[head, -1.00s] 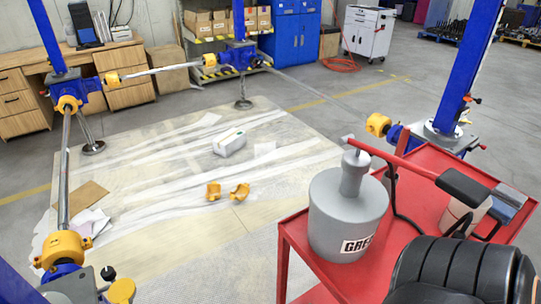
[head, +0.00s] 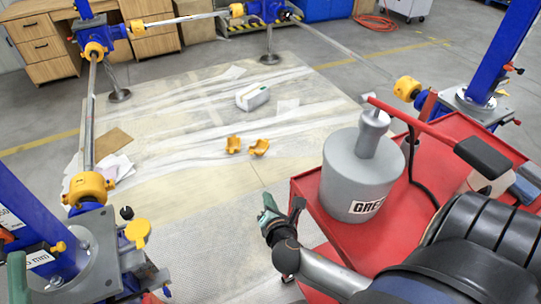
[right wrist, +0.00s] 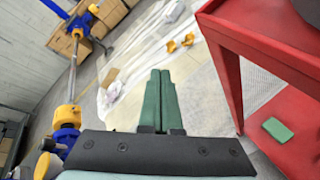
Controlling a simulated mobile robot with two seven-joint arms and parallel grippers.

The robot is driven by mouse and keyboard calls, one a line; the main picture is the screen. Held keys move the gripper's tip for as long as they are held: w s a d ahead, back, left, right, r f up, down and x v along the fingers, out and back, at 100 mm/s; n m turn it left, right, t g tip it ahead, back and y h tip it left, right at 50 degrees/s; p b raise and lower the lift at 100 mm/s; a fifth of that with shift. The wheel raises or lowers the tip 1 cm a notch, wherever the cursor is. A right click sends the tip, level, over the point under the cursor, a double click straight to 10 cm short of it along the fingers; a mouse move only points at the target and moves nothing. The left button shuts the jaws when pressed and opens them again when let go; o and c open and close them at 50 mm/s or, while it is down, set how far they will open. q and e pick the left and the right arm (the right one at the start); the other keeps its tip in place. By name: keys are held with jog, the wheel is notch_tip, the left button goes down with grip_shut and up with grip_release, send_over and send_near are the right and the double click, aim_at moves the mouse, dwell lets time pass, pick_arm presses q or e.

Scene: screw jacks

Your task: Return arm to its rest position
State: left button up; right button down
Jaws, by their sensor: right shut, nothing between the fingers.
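My right gripper (head: 266,206) is in the lower middle of the head view, just left of the red cart (head: 440,160). It is shut and empty, apart from the cart and above the floor. In the right wrist view its green fingers (right wrist: 159,100) lie together with nothing between them. My right arm comes in from the lower right, in front of the cart. A green piece that looks like a finger of my left gripper (head: 17,277) shows at the lower left edge; the rest of that gripper is hidden.
A grey grease drum (head: 355,180) stands on the cart. Blue screw jacks (head: 88,20) with yellow couplings (head: 89,187) and metal bars surround the sheeted floor. Two yellow clamp pieces (head: 259,147) and a white package (head: 252,97) lie there. A green item (right wrist: 278,130) lies on the cart's lower shelf.

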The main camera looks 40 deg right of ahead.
pick_arm(q)
jog(key=w+a+f+n+g+y+p, duration=0.25)
jog(key=f+n+y, duration=0.2)
jog(key=f, duration=0.55)
jog(key=w+a+f+n+g+y+p, duration=0.1)
jog(key=w+f+n+g+y+p, duration=0.4)
jog(key=f, duration=0.6)
jog(key=s+a+f+g+y, duration=0.1)
jog(key=s+f+g, duration=0.1)
jog(key=s+f, duration=0.3)
jog(key=s+a+f+g+y, duration=0.1)
jog(key=s+f, duration=0.4)
jog(key=f, duration=0.7)
jog(key=shift+f+n+g+y, duration=0.25)
jog(key=shift+n+g+y, duration=0.25)
jog(key=shift+g, duration=0.25)
pick_arm(e)
jog(key=s+a+f+m+g+y, duration=0.2)
jog(key=s+a+m+y, duration=0.6)
jog(key=s+a+m, duration=0.5)
jog(key=f+m, duration=0.1)
jog(key=m, duration=0.6)
jog(key=shift+s+a+f+g, duration=0.3)
jog(key=shift+s+f, duration=0.05)
jog(key=shift+f, duration=0.05)
pick_arm(q)
jog(key=shift+s, duration=0.1)
